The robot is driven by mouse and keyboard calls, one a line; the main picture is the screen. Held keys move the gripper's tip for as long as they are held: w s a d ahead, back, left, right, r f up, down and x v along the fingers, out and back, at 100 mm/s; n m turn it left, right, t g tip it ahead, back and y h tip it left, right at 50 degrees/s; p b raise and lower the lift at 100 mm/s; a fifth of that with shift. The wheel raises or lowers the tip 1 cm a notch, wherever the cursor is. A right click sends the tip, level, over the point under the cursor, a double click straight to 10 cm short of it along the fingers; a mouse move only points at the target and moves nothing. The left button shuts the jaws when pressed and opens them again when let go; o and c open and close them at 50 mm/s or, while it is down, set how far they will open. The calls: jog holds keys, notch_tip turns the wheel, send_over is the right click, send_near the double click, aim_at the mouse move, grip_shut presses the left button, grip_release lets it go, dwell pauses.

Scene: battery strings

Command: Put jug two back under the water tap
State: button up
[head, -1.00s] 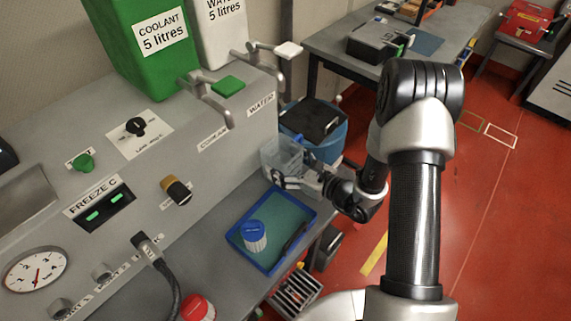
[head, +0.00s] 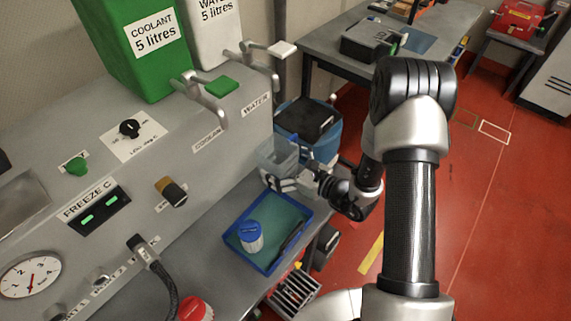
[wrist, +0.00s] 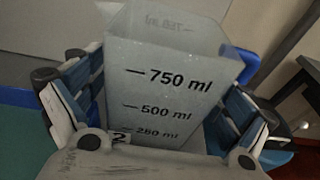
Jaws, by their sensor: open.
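Jug two (head: 277,154) is a clear, open-topped measuring jug standing upright on the grey bench near the water tap. In the wrist view the jug (wrist: 165,90) shows 750, 500 and 250 ml marks and a small "2" label. My gripper (head: 296,172) is open around the jug, one finger on each side; whether the pads touch it I cannot tell. The water tap (head: 272,80) has a white lever and sticks out of the grey panel above a WATER label. The jug's lower part is partly hidden by my gripper in the head view.
The coolant tap (head: 214,112) with a green lever is left of the water tap. A blue tray (head: 231,242) holding a blue-lidded tub (head: 250,236) lies in front of the jug. A blue bin (head: 326,140) stands behind, off the bench's end.

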jog(key=shift+r, duration=0.25)
jog(key=p+v, duration=0.2)
jog(key=v, duration=1)
jog(key=s+a+r+n+g, duration=1.05)
jog(key=s+r+n, duration=0.3)
jog(key=n, duration=0.25)
jog(key=s+d+r+n+t+h, duration=0.2)
jog(key=s+d+r+n+h, duration=0.1)
jog(key=d+r+n+h, duration=0.1)
jog(key=s+d+r+n+t+h, duration=0.2)
jog(key=s+d+r+n+h, duration=0.2)
jog(key=d+n+h, duration=0.3)
jog(key=shift+d+r, duration=0.45)
jog(key=shift+d, duration=0.4)
